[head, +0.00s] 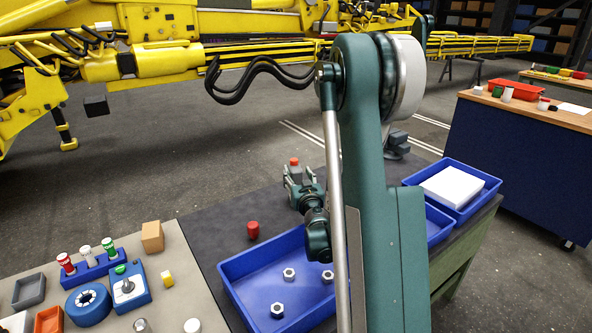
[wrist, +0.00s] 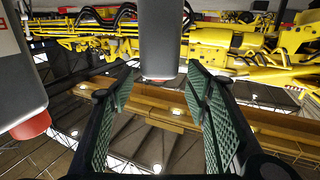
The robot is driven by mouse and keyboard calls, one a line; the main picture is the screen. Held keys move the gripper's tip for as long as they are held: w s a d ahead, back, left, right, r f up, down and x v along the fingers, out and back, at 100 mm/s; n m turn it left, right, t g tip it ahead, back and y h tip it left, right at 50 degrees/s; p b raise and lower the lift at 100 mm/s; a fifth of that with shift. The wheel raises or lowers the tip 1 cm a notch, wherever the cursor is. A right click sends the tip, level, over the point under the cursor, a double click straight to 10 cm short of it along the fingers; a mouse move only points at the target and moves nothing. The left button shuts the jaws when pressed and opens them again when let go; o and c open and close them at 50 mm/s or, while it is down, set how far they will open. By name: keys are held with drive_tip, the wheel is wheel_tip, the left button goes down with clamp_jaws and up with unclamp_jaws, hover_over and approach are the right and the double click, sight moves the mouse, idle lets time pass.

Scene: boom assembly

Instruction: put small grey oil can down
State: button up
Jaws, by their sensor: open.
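A small grey oil can (head: 295,173) with a red cap shows at my gripper (head: 301,187) in the head view, at the far part of the dark bench top. In the wrist view, a plain grey body (wrist: 165,38), which looks like this can, stands between the fingers of my gripper (wrist: 160,95). The fingers are spread wide, with gaps on both sides of it. The can's base is hidden by the gripper in the head view, so its contact with the bench cannot be seen.
A grey container with a red cap (wrist: 22,75) is close at the left in the wrist view. A red cylinder (head: 253,230) stands on the bench. A blue tray (head: 248,297) holds several nuts. A second blue tray (head: 484,199) holds a white block (head: 452,187).

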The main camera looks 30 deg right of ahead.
drive_tip(key=shift+v, duration=1.05)
drive_tip(key=shift+a, duration=0.15)
drive_tip(key=a+r+n+y, duration=0.25)
drive_tip(key=a+r, duration=0.25)
drive_tip(key=a, duration=0.3)
drive_tip(key=a+r+n+y, duration=0.1)
drive_tip(key=a+r+y, duration=0.25)
drive_tip(key=a, duration=0.55)
drive_tip(key=s+a+r+n+g+y, duration=0.1)
drive_tip(key=s+a+r, duration=0.1)
drive_tip(key=s+a, duration=0.35)
drive_tip(key=s+a+r+n+g+y, duration=0.1)
drive_tip(key=s+a+r+g+y, duration=0.15)
drive_tip(key=a, duration=0.55)
drive_tip(key=s+a+f+g, duration=0.1)
drive_tip(key=s+a, duration=0.3)
drive_tip(key=s, duration=0.3)
drive_tip(key=s+a+f+g, duration=0.15)
drive_tip(key=s+a, duration=0.25)
drive_tip(key=s, duration=0.4)
drive_tip(key=s+f+g+h, duration=0.1)
drive_tip(key=s+f, duration=0.1)
drive_tip(key=s, duration=0.6)
drive_tip(key=s+f+g+h, duration=0.1)
drive_tip(key=s+f+g, duration=0.1)
drive_tip(key=s, duration=0.7)
drive_tip(key=shift+d+m+g+h, duration=0.3)
drive_tip(key=shift+m+h, duration=0.05)
drive_tip(key=shift+m, duration=0.1)
